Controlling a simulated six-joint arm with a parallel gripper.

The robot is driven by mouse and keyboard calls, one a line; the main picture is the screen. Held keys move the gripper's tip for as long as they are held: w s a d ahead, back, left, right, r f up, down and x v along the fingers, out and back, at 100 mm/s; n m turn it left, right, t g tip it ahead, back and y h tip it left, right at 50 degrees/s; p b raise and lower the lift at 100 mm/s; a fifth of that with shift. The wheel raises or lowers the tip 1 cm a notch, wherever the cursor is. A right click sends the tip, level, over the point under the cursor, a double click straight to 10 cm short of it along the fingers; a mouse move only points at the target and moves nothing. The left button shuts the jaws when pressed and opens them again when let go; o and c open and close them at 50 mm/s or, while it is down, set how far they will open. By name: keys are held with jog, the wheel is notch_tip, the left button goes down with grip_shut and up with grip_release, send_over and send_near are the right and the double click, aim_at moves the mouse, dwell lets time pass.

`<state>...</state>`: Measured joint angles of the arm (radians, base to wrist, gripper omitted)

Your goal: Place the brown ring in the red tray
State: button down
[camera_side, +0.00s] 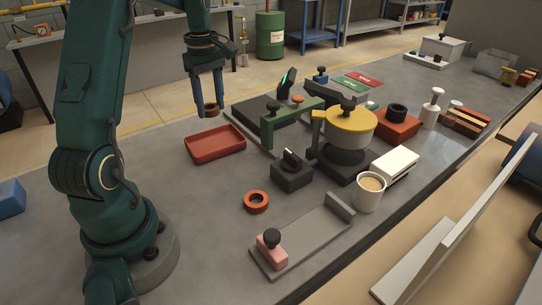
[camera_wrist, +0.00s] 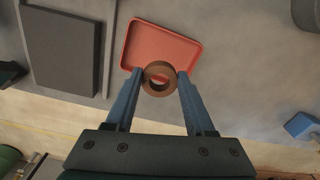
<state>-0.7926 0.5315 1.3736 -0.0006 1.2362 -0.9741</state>
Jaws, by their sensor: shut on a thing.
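My gripper (camera_side: 210,109) points down and is shut on the brown ring (camera_side: 211,109), holding it in the air by its outer sides. In the wrist view the brown ring (camera_wrist: 159,78) sits between the two blue fingertips, with its hole facing the camera. The red tray (camera_side: 216,144) lies on the bench, below and in front of the ring in the side view. It looks empty. In the wrist view the red tray (camera_wrist: 182,49) lies beyond the ring, which overlaps its near edge in the picture.
An orange-red ring (camera_side: 256,201) lies on the bench. A dark block with a knob (camera_side: 291,172) and a green bracket (camera_side: 291,122) stand right of the tray. A dark slab (camera_wrist: 60,50) lies beside the tray in the wrist view. The bench left of the tray is clear.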

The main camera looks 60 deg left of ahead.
aim_at(217, 146)
notch_tip(217, 146, down, 9)
jog(key=shift+f, duration=0.1)
dwell(0.4)
jog(key=shift+f, duration=0.1)
jog(key=shift+c, duration=1.3)
grip_release()
notch_tip(217, 146, up, 12)
jog(key=d+r+m+t, duration=0.1)
jog(key=d+r+m, duration=0.35)
jog(key=d, duration=0.35)
jog(key=s+d+f+m+t, duration=0.1)
jog(key=s+d+m+t, duration=0.1)
jog(key=s+d+m, duration=0.3)
jog(key=s+d+m+t, duration=0.2)
jog(key=s+d+m, duration=0.3)
jog(key=d+m, duration=0.5)
jog(key=shift+d+f+m+t, duration=0.3)
jog(key=shift+d+f+m, duration=0.05)
jog(key=shift+d, duration=0.35)
